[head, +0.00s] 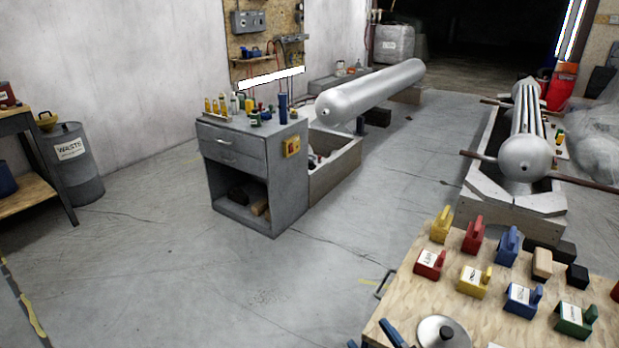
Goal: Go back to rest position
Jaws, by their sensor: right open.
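Two dark blue finger-like parts at the bottom edge, just right of centre, look like my right gripper (372,339). They stand apart with nothing seen between them, so it is open. They are at the near left corner of a wooden-topped table (412,290). The rest of that gripper and its arm are cut off by the frame. My left gripper is not in view.
The table holds several coloured blocks with handles (472,280) and a round metal lid-like disc (442,332). A grey drawer cabinet (255,165), metal cylinders (370,92) and a waste drum (72,165) stand farther off. The floor (240,285) left of the table is clear.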

